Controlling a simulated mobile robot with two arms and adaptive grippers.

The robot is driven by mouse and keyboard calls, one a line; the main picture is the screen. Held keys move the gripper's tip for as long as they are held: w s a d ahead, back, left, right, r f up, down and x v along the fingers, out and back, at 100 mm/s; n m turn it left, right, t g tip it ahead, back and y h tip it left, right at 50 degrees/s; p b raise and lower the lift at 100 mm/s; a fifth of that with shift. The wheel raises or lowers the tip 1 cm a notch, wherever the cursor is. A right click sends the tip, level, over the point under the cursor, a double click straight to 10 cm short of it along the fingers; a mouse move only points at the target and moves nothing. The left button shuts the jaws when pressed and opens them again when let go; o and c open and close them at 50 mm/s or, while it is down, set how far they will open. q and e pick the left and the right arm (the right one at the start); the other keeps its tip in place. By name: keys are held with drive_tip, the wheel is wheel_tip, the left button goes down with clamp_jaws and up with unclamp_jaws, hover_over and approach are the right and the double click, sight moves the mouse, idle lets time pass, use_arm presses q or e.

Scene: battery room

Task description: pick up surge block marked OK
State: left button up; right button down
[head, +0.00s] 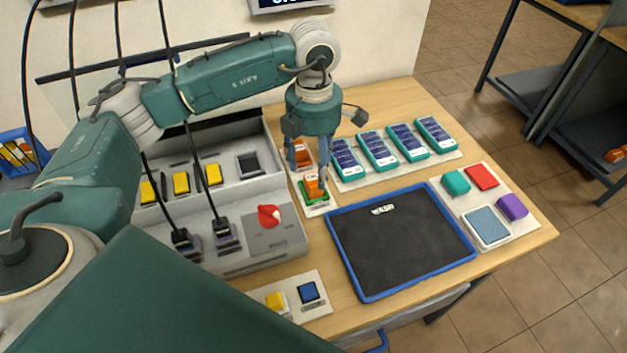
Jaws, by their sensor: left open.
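Two orange blocks stand on a narrow white mat (318,211) at the back middle of the table. The nearer orange block (313,188) has a pale label and sits on a green piece (307,196). The farther orange block (302,152) is partly covered by my gripper. The labels are too small for me to read an OK mark. My right gripper is not in view.
Several teal-and-navy packs (377,150) stand in a row right of the gripper. A blue-rimmed black tray (400,240) lies in front. Coloured blocks sit on a white mat (481,209) at right.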

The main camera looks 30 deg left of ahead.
sight(313, 179)
use_arm(q)
drive_tip(key=shift+f, duration=0.65)
drive_tip(key=f, duration=0.1)
drive_tip(key=f+p, duration=0.1)
drive_tip(key=f, duration=0.1)
drive_tip(key=f+p, duration=0.1)
drive_tip(key=shift+w+a+f, duration=0.25)
drive_tip(key=shift+f, duration=0.35)
drive_tip(key=shift+c, duration=0.6)
drive_tip(key=c, duration=1.3)
